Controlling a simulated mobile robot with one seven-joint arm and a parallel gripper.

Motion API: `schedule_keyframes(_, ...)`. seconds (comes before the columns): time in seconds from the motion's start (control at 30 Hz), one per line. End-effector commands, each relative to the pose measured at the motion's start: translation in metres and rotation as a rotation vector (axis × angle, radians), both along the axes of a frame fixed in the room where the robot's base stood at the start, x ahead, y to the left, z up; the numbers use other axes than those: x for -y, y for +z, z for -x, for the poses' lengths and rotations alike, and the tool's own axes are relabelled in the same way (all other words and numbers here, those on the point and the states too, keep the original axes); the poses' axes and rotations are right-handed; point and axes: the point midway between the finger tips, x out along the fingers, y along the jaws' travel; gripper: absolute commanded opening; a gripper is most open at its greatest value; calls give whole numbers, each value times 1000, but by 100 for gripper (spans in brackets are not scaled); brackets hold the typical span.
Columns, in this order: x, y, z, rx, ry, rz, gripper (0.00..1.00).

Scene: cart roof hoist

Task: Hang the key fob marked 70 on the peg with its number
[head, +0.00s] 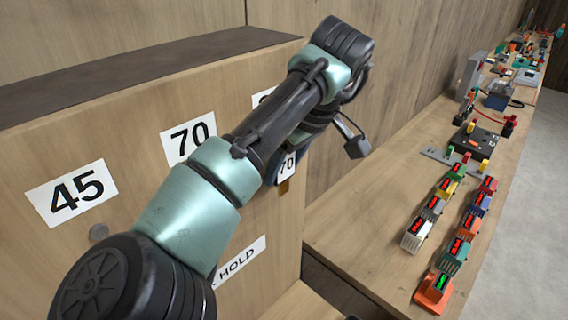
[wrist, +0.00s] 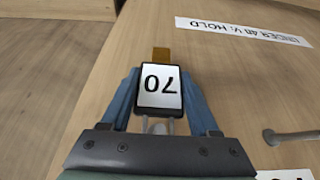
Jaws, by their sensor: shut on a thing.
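The fob marked 70 (wrist: 158,92) is dark-framed with a white face and a brown tab at one end. It appears upside down in the wrist view, between the blue fingers of my gripper (wrist: 160,98), which is shut on it. A pale loop shows at its gripper end. In the head view, the fob (head: 287,166) hangs beside the board's right part, partly behind my arm. The 70 label (head: 188,138) is on the board; the peg below it is hidden by my arm. A grey peg (wrist: 272,137) stands clear of the fob in the wrist view.
The board (head: 130,185) also bears a 45 label (head: 72,193) with a round peg end (head: 98,232) below, and a third label (head: 263,96) mostly hidden. A HOLD strip (head: 240,262) is lower down. The bench (head: 375,215) at right carries coloured modules (head: 433,290).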

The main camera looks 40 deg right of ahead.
Motion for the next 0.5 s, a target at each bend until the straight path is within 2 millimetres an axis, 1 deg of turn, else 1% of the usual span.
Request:
schedule_keyframes(0.3,0,0,1,0,-1,0,0)
schedule_keyframes(0.5,1,2,9,-1,-3,0,0)
